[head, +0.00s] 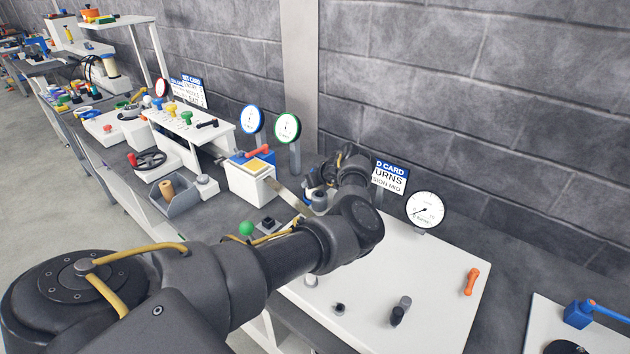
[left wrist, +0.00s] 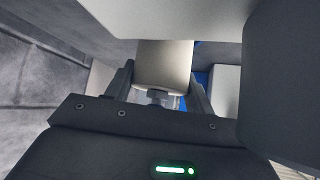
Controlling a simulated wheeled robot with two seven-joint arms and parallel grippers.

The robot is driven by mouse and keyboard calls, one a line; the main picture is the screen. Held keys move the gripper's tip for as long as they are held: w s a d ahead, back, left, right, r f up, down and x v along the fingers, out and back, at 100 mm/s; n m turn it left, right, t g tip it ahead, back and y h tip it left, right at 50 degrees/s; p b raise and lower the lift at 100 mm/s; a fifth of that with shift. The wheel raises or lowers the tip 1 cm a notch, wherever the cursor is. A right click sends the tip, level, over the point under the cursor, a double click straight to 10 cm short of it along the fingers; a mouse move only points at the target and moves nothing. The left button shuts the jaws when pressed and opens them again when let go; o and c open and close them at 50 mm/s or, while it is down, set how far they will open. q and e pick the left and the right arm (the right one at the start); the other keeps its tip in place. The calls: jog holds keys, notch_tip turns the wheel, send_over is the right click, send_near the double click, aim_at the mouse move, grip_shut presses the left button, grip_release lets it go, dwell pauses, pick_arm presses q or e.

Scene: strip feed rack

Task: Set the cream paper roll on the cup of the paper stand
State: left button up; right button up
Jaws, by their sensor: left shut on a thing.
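In the left wrist view, my left gripper (left wrist: 163,82) is shut on a pale beige thing, which looks like the cream paper roll (left wrist: 165,62). The lower end of the roll shows between the two fingers. In the head view my forearm and wrist hide most of the gripper, and I cannot make out the held roll clearly. A tan roll (head: 167,189) stands in a grey bin (head: 185,207) further left along the bench. I cannot pick out the cup of the paper stand for certain. My right gripper is in neither view.
A white box with a yellow top (head: 250,185) and a pale strip (head: 290,196) lie just left of my wrist. A round gauge (head: 425,209) and a blue-and-white card (head: 389,177) stand behind. The white board (head: 435,275) has an orange handle (head: 471,281) and free room.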

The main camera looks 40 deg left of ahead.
pick_arm(q)
jog(key=shift+f, duration=0.1)
jog(key=o, duration=1.1)
jog(key=shift+d+r, duration=0.15)
jog(key=shift+r, duration=0.25)
jog(key=b+v, duration=0.1)
jog(key=v, duration=1)
jog(key=shift+s+d+r, duration=0.2)
jog(key=shift+r, duration=0.05)
